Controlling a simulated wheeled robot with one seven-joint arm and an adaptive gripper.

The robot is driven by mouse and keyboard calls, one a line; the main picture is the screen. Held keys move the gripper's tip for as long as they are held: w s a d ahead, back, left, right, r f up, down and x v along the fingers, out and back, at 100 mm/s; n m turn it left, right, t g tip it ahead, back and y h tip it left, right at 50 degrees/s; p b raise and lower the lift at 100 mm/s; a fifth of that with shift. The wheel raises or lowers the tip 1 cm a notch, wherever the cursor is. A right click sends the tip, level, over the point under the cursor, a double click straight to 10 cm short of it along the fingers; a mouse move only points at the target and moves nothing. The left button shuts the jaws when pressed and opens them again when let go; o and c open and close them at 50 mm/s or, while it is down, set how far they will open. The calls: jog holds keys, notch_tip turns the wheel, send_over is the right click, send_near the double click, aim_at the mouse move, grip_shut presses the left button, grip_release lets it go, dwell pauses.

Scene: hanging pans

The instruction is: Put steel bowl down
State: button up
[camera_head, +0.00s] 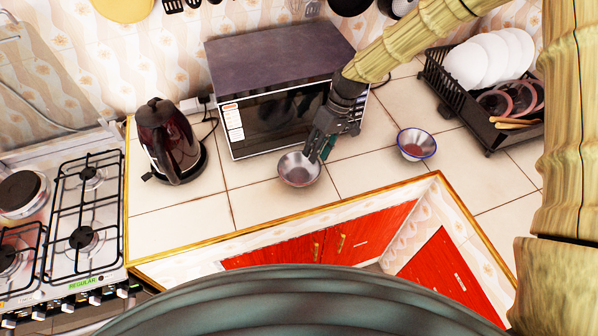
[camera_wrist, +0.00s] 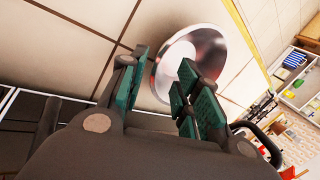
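The steel bowl (camera_head: 298,171) is a small shiny metal bowl near the front edge of the tiled counter, in front of the microwave. It looks upright and on the counter, though a small gap beneath it cannot be ruled out. My gripper (camera_head: 322,146) points down at the bowl's upper right rim. In the wrist view the bowl (camera_wrist: 193,50) lies just beyond my gripper (camera_wrist: 163,88). Its green-padded fingers are apart, with a visible gap between them. One finger is outside the rim and the other overlaps the bowl. Contact with the rim is hard to judge.
A blue-rimmed bowl (camera_head: 416,145) stands to the right. The microwave (camera_head: 285,115) is close behind my gripper. A dark red kettle (camera_head: 168,140) is to the left, and a black dish rack (camera_head: 470,105) with plates is at right. Counter between kettle and steel bowl is clear.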

jog(key=shift+p+x, duration=0.3)
jog(key=shift+x, duration=0.8)
grip_shut()
jog(key=shift+r, duration=0.1)
